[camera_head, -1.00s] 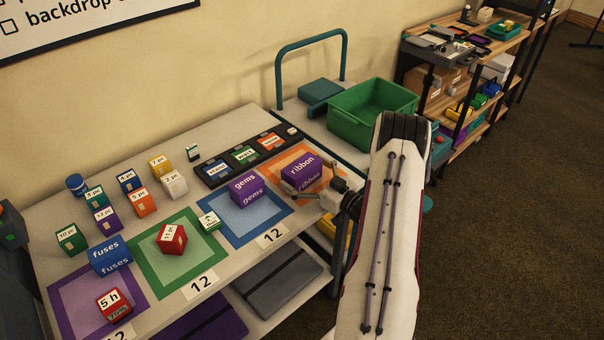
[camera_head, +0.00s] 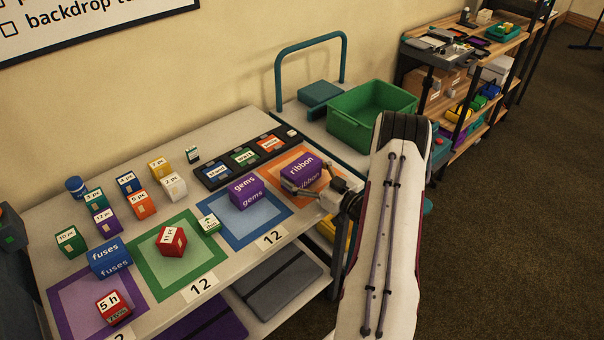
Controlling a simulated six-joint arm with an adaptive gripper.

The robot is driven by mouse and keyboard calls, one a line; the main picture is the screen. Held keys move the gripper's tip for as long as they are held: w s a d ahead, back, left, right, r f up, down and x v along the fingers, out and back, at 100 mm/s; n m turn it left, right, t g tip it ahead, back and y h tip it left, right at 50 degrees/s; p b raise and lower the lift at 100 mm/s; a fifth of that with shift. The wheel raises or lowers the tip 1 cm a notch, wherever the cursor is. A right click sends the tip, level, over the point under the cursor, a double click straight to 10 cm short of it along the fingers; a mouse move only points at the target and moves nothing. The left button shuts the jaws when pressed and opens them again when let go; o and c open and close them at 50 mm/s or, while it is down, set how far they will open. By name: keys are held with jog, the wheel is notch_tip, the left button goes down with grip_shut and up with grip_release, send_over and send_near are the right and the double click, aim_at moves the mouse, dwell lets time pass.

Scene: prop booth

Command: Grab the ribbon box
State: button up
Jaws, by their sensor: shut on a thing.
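The ribbon box (camera_head: 301,169) is a purple block with "ribbon" on its top and front, at the right end of the table. It is over the orange-bordered square (camera_head: 318,186). My gripper (camera_head: 302,190) reaches in from the right at the box's front side and is shut on it. The fingers are small here and partly hidden against the box. I cannot tell whether the box rests on the square or is slightly raised.
The purple gems box (camera_head: 245,191) stands close by on the left, on the blue square (camera_head: 246,225). A black tray of labelled cards (camera_head: 217,174) lies behind. A green bin (camera_head: 368,109) stands beyond the table's right end. Several small boxes fill the left side.

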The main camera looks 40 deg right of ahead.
aim_at(302, 165)
jog(key=shift+r, duration=4.65)
